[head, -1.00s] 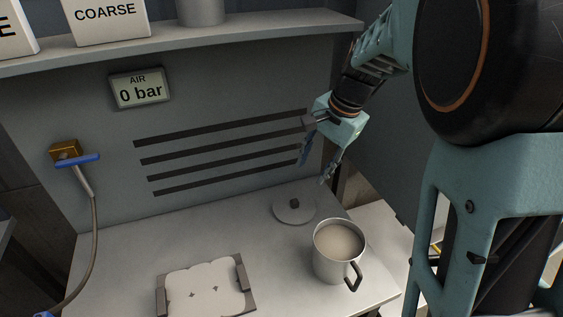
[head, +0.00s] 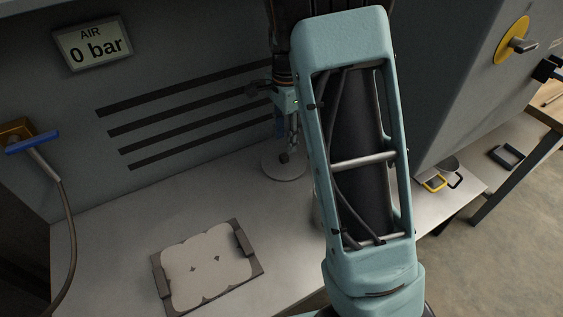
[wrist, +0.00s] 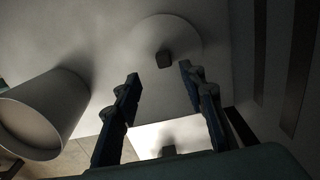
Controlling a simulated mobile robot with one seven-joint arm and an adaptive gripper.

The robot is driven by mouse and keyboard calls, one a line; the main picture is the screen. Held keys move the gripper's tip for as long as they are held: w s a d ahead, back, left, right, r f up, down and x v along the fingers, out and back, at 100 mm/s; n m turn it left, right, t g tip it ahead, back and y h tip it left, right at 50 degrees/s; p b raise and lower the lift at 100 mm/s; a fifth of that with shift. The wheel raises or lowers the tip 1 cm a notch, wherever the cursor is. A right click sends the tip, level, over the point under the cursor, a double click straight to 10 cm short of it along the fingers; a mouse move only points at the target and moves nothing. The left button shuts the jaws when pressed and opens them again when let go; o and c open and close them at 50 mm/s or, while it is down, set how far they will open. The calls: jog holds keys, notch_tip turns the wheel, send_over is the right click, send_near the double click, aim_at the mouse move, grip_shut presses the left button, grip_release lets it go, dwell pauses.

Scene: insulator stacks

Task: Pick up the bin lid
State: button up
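The bin lid (head: 270,171) is a pale round disc with a dark knob (head: 284,157), lying flat on the bench near the back wall. It also shows in the wrist view (wrist: 185,32), with the knob (wrist: 164,59) near its middle. My gripper (head: 287,142) points down just above the lid in the head view. In the wrist view its two fingers (wrist: 160,74) are spread, with the knob seen between and beyond their tips. Nothing is held. The bin (wrist: 58,100), a pale cylinder, stands beside the lid in the wrist view; my arm mostly hides it in the head view.
A dark-edged fixture (head: 244,240) with a white scalloped insert (head: 203,270) lies on the front of the bench (head: 110,230). A blue-handled air tool (head: 32,143) hangs at left. The slotted back wall (head: 180,85) rises close behind the lid.

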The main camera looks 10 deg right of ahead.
aim_at(284, 155)
jog(key=f, duration=0.7)
jog(key=shift+w+a+f, duration=0.1)
jog(key=shift+w+f, duration=0.05)
jog(key=shift+w, duration=0.2)
jog(key=shift+c, duration=0.6)
grip_shut()
